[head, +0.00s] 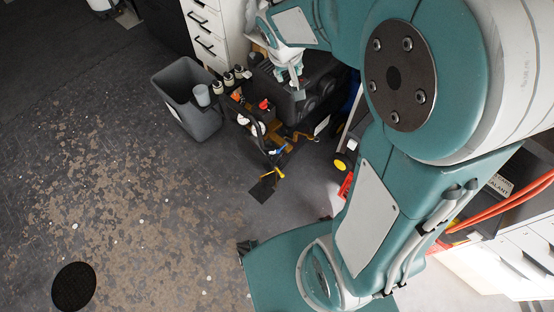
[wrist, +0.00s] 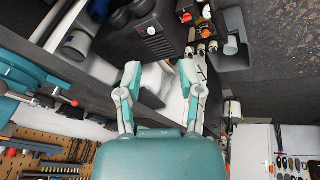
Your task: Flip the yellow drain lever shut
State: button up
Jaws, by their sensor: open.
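A small yellow T-shaped piece (head: 272,174) shows low in the middle of the head view, by a dark patch of floor. It is too small to tell whether it is the drain lever or a loose tool. I cannot make out the lever for sure in the wrist view. My gripper (head: 298,88) hangs over a black machine (head: 318,78) in the head view, well above and behind the yellow piece. In the wrist view my gripper (wrist: 159,76) has its two fingers spread with nothing between them. A pale surface lies beyond the fingers.
A grey bin (head: 186,123) with a light cup (head: 202,95) stands left of the machine. Several small jars (head: 229,80) and an open black holder with tools are between them. White drawers (head: 207,35) stand behind. The floor at left is clear apart from a dark round disc (head: 74,287).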

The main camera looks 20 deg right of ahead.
jog(key=w+f, duration=0.7)
jog(key=f, duration=0.4)
jog(key=n+g, duration=0.3)
send_near(280, 172)
jog(key=x, duration=0.8)
jog(key=shift+w+f, duration=0.15)
jog(key=shift+f, duration=0.2)
grip_shut()
